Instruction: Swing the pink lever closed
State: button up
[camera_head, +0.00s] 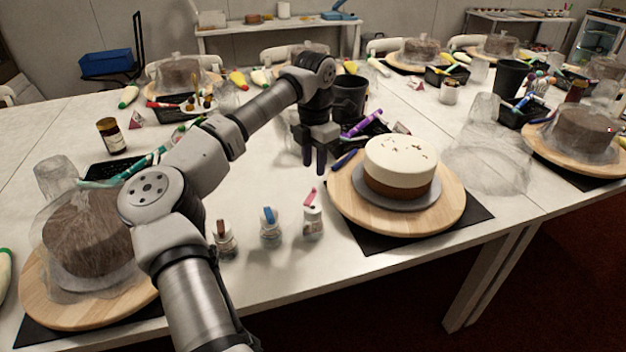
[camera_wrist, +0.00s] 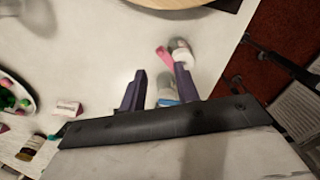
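A small clear jar (camera_head: 313,220) with a white top stands on the table, left of the cake. Its pink lever (camera_head: 310,197) sticks up at a tilt from the top. In the wrist view the pink lever (camera_wrist: 163,54) points left from the jar's white top (camera_wrist: 180,47), just beyond my fingertips. My gripper (camera_head: 314,165) hangs fingers down, above and behind the jar, apart from the lever. In the wrist view my gripper (camera_wrist: 160,80) has its two dark fingers apart, with nothing held between them.
A jar with a blue lever (camera_head: 269,222) and one with a brown lever (camera_head: 223,238) stand to the left. A cake (camera_head: 400,168) on a wooden turntable (camera_head: 450,212) stands close on the right. Pens lie behind my gripper. Bare table lies in front of the jars.

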aim_at(310, 196)
notch_tip(310, 196, down, 6)
jog(key=shift+f+p, duration=0.2)
jog(key=shift+p, duration=0.15)
jog(key=shift+c, duration=0.2)
grip_shut()
